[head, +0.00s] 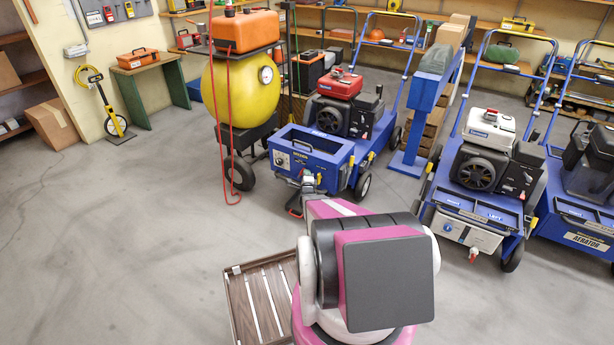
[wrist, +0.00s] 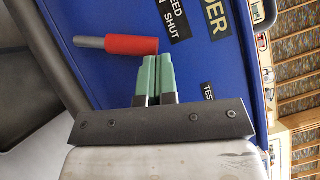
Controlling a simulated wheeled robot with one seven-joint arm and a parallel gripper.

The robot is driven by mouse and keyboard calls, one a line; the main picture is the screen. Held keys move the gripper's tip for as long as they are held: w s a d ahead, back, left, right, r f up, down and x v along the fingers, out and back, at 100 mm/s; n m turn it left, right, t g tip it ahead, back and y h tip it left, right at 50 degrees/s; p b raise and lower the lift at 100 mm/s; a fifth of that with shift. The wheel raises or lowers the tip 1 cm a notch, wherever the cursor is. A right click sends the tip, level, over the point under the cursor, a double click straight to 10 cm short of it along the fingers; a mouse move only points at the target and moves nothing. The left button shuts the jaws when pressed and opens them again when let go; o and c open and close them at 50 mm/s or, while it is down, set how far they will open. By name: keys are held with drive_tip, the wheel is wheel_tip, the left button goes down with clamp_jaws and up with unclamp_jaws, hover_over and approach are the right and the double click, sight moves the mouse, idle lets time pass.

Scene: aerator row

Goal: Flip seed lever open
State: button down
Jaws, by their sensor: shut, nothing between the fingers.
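The seed lever has a red grip (wrist: 131,45) and a grey end, and shows in the wrist view against a blue panel (wrist: 215,70). It lies crosswise in that view, beside a label reading "SHUT". My gripper (wrist: 157,58) has two green fingers pressed together with nothing between them. Its fingertips are right by the right end of the red grip; I cannot tell whether they touch it. In the head view my gripper (head: 307,180) is at the front of the blue seeder machine (head: 318,160), and the lever is too small to make out clearly.
A yellow tank with an orange box (head: 246,32) stands left of the seeder. Blue machines (head: 480,205) stand to the right, one with a white engine cover. A slatted cart (head: 262,300) is near my base. The floor (head: 130,240) at left is clear.

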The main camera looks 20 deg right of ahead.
drive_tip(key=shift+r, duration=0.1)
drive_tip(key=shift+w+a+r+n+g+y, duration=0.25)
drive_tip(key=shift+w+a+r+n+g, duration=0.15)
drive_tip(key=shift+n, duration=0.4)
drive_tip(key=shift+w+a+r+n+g+y, duration=0.3)
drive_tip(key=shift+w+r+n+g, duration=0.15)
drive_tip(key=shift+n, duration=0.35)
drive_tip(key=shift+w+a+r+n+g, duration=0.3)
drive_tip(key=shift+w+a+n+g, duration=0.4)
drive_tip(key=shift+w+n+g, duration=0.35)
drive_tip(key=shift+w+a, duration=0.9)
drive_tip(key=shift+w, duration=0.2)
drive_tip(key=shift+w+a, duration=0.1)
